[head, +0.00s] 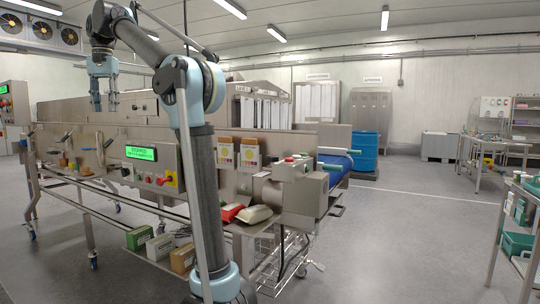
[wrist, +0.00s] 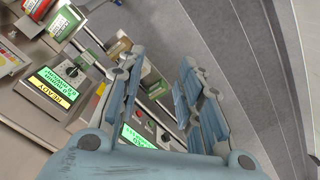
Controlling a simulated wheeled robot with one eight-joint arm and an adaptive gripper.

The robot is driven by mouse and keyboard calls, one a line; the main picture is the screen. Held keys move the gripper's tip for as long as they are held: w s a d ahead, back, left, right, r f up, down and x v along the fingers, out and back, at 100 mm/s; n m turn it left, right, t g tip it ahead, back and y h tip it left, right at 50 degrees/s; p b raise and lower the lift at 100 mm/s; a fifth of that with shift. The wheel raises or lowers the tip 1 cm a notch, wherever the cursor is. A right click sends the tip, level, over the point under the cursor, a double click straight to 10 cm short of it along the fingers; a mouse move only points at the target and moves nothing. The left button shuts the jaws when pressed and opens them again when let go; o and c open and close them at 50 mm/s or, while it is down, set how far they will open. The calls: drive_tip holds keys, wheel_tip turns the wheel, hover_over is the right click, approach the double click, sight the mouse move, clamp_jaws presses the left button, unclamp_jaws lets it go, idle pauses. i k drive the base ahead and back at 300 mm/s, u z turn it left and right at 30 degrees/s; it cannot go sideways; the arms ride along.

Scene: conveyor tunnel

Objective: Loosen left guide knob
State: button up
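The steel conveyor machine (head: 180,150) fills the left half of the head view. Small knobs and handles sit along its front: a dark angled handle (head: 66,135), another angled handle (head: 108,142) and an orange-brown piece (head: 73,166). I cannot tell which one is the left guide knob. My gripper (head: 104,108) hangs fingers-down at the machine's upper left, above these parts and apart from them. In the wrist view my gripper (wrist: 162,58) has its two blue-padded fingers spread with nothing between them. No guide knob can be made out between the fingers there.
Boxes (head: 160,247) lie on the lower shelf. A blue drum (head: 364,150) and a cart (head: 520,235) stand to the right. Grey floor (head: 400,240) is open there.

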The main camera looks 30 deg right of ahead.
sight(272, 159)
drive_tip(key=z, duration=0.1)
drive_tip(key=k, duration=0.6)
drive_tip(key=z, duration=1.2)
